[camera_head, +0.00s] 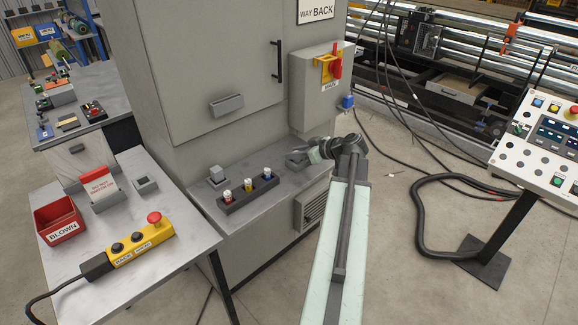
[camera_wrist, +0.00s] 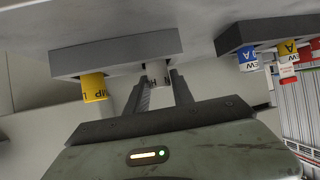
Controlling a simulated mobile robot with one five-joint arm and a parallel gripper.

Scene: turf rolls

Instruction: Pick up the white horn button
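In the wrist view the white horn button (camera_wrist: 158,73) hangs at the underside of a grey holder (camera_wrist: 110,54), its lettering partly covered by a finger. The picture is tilted, so the holder appears above it. My gripper (camera_wrist: 160,80) has one dark finger on each side of the button; the fingers look apart, and I cannot make out firm contact. A yellow button (camera_wrist: 95,88) sits in the same holder to the left. In the head view my gripper (camera_head: 298,156) is low over the right part of the cabinet ledge, and the white button cannot be made out there.
A dark rack (camera_head: 248,192) with red-and-white, yellow and blue buttons stands left of my gripper on the ledge (camera_head: 200,195). It shows at the right of the wrist view (camera_wrist: 232,38). The grey cabinet (camera_head: 205,80) rises behind.

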